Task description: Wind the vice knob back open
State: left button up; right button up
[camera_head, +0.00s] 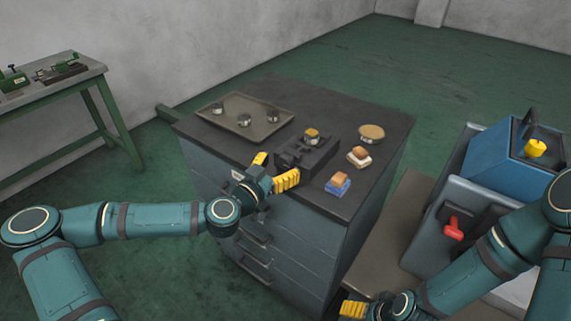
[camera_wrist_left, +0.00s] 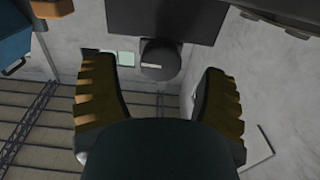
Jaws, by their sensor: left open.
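The dark vice (camera_head: 308,152) stands on the cabinet top, with a small metal part with a tan top (camera_head: 312,134) at its upper side. My left gripper (camera_head: 274,168) is at the vice's near left side, its yellow fingers spread. In the left wrist view the vice knob (camera_wrist_left: 161,62), a dark cylinder with a pale mark, lies ahead between the two open fingers, with a gap on each side. The vice body (camera_wrist_left: 165,18) is behind it. The knob is hidden in the head view. My right gripper (camera_head: 352,309) shows only partly at the bottom edge.
On the cabinet (camera_head: 345,205) are a tray (camera_head: 215,108) with several small metal parts, a round tan-topped dish (camera_head: 371,132), a brush-like block (camera_head: 359,157) and a blue block with a tan top (camera_head: 340,184).

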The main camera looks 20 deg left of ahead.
pick_arm(q)
jog(key=shift+x, duration=1.4)
jog(key=c, duration=1.2)
